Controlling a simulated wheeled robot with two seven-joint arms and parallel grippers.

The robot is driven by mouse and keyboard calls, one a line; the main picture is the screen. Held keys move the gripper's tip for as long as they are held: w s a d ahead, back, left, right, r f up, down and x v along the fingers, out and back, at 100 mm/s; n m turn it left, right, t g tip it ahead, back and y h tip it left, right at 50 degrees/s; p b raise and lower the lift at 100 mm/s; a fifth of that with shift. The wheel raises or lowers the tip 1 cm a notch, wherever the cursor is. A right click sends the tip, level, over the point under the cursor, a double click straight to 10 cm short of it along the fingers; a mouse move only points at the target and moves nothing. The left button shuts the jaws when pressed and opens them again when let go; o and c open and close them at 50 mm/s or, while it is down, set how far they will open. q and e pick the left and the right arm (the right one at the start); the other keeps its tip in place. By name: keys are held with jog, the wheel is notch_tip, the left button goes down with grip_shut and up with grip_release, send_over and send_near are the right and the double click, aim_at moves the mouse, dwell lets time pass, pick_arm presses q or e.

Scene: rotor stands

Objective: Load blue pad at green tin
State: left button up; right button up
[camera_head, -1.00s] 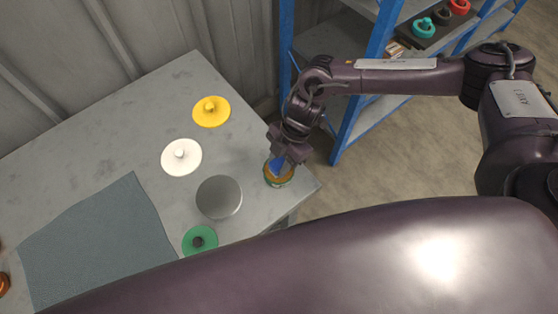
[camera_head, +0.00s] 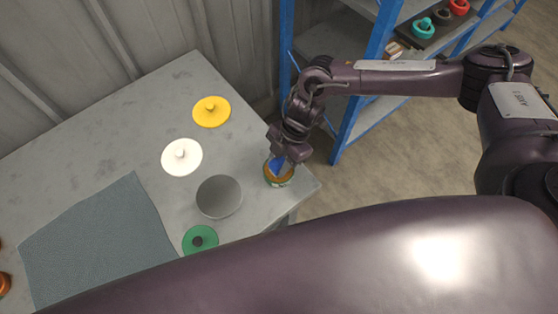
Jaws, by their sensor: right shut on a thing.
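My right gripper (camera_head: 283,158) points down over a small round tin (camera_head: 280,182) near the right corner of the table. The tin has a green side and an orange-brown top. The gripper is shut on the blue pad (camera_head: 276,166), which shows between the fingers and the tin's opening. The fingers partly hide the pad, and I cannot tell how far it reaches into the tin. My left gripper is not in view.
On the grey table (camera_head: 110,123) are a yellow disc (camera_head: 220,117), a white disc (camera_head: 182,164), a grey metal bowl (camera_head: 219,197), a green disc (camera_head: 209,237) and a grey-blue mat (camera_head: 100,240). A blue-framed shelf (camera_head: 348,112) stands beyond the right corner. My own arm covers the lower front.

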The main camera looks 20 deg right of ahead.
aim_at(279, 162)
notch_tip(279, 162, up, 7)
jog(key=p, duration=0.6)
jog(key=shift+p, duration=0.35)
dwell(0.3)
dwell(0.4)
